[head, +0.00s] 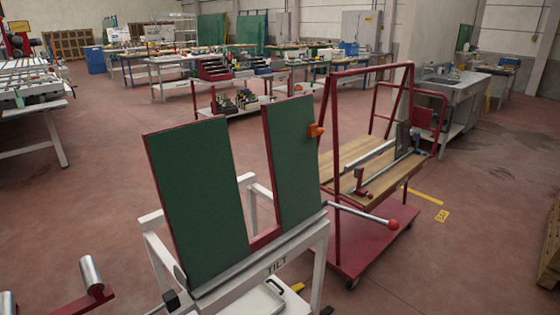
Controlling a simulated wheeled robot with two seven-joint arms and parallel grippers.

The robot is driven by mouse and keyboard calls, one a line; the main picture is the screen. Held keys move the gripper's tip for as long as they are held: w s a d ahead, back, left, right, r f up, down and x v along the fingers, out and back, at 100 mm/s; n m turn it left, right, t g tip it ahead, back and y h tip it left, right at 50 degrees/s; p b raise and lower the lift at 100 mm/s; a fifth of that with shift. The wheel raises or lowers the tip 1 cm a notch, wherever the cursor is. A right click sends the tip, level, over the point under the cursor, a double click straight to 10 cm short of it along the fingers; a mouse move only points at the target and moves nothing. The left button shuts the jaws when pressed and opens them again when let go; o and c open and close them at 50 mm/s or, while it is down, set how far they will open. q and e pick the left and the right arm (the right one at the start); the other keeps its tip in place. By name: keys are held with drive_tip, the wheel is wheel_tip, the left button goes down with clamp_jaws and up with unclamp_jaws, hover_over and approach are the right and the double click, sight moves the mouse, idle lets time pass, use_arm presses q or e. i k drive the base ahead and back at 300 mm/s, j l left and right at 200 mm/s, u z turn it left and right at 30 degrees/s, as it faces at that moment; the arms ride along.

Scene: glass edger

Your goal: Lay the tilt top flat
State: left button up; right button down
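The tilt top is two green-faced panels (200,205) on a red frame, standing steeply upright with a gap between them. It rises from a white stand (322,245) marked TILT, close in front of me. An orange part (316,130) sits on the upper right edge of the right panel (297,160). A metal lever (355,210) with a red ball knob (393,224) sticks out from the stand's right side. A grey handle (275,287) shows low on the stand's front. Neither of my grippers is in view.
A red wheeled cart (365,245) with a wooden deck and upright frame stands just right behind the stand. Metal rollers on a red support (92,272) are at the lower left. A pallet (548,240) is at the right edge. Workbenches stand farther back; floor at left is open.

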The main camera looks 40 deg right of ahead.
sight(191, 163)
drive_tip(key=i+l, duration=0.1)
drive_tip(key=l, duration=0.55)
drive_tip(key=i+l, duration=0.1)
drive_tip(key=l, duration=0.55)
drive_tip(key=i+l, duration=0.1)
drive_tip(key=l, duration=0.55)
drive_tip(key=i+l, duration=0.1)
drive_tip(key=l, duration=0.6)
drive_tip(key=i+l, duration=0.1)
drive_tip(key=l, duration=0.55)
drive_tip(key=i+l, duration=0.1)
drive_tip(key=l, duration=0.55)
drive_tip(key=u, duration=0.05)
